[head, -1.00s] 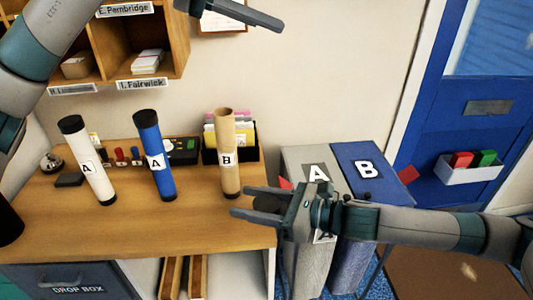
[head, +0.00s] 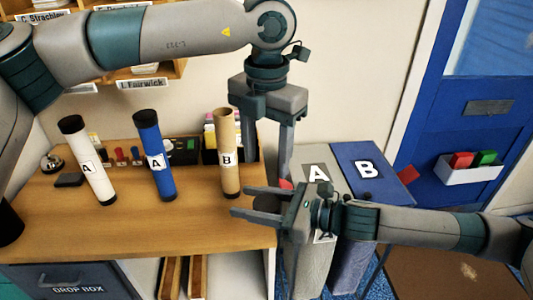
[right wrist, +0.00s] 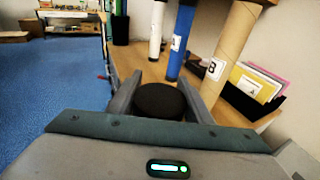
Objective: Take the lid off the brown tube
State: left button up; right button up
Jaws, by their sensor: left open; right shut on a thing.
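The brown tube (head: 228,160), labelled B, stands on the wooden counter, and its top end shows no black lid. It also stands in the right wrist view (right wrist: 232,48). My right gripper (head: 240,201) is shut on a black round lid (right wrist: 158,100), low in front of the brown tube at the counter's right edge. The lid shows dark between the fingers in the head view (head: 268,203). My left gripper (head: 266,155) is open and empty, fingers pointing down, just right of the brown tube's upper part.
A white tube (head: 90,165) and a blue tube (head: 155,155), both labelled A and black-capped, stand to the left. A black file holder (head: 210,156) is behind the brown tube. Grey bin A (head: 310,160) and blue bin B (head: 370,160) stand right of the counter.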

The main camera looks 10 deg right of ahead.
aim_at(267, 203)
pick_arm(q)
jog(key=shift+f, duration=0.1)
notch_tip(267, 203, down, 12)
jog(key=shift+r, duration=0.1)
dwell(0.8)
jog(key=c, duration=0.6)
jog(key=shift+c, duration=0.3)
pick_arm(e)
jog(key=o, duration=1.2)
jog(key=shift+o, duration=0.2)
jog(key=shift+d, duration=0.1)
jog(key=v, duration=1.2)
jog(key=shift+f, duration=0.2)
